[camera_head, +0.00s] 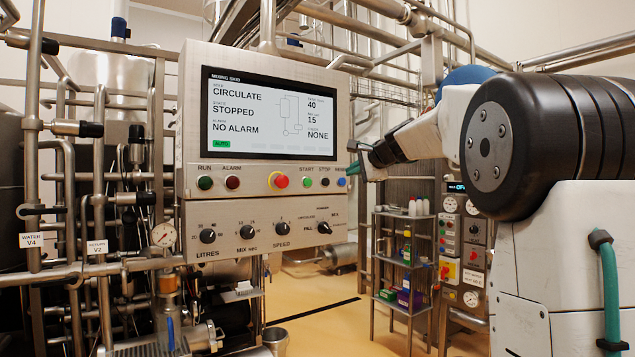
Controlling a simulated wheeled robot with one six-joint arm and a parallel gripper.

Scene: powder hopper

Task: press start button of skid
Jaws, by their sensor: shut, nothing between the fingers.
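The mixing skid's control panel (191,150) stands at the left centre. Its screen (278,115) reads CIRCULATE, STOPPED, NO ALARM. The green start button (306,182) is in the button row below the screen, under the label START. A black stop button (325,181) and a blue reset button (341,181) sit to its right, and a red emergency button (279,181) to its left. My gripper (354,168) is shut and empty, just right of the panel edge, near the reset button and to the right of the start button. Its distance from the panel face is unclear.
Below the buttons are several selector knobs (282,228). Pipes and valves (98,200) crowd the left. A shelf rack (403,255) with bottles and a second control box (474,250) stand behind my arm at the right. Yellow floor (330,320) shows between.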

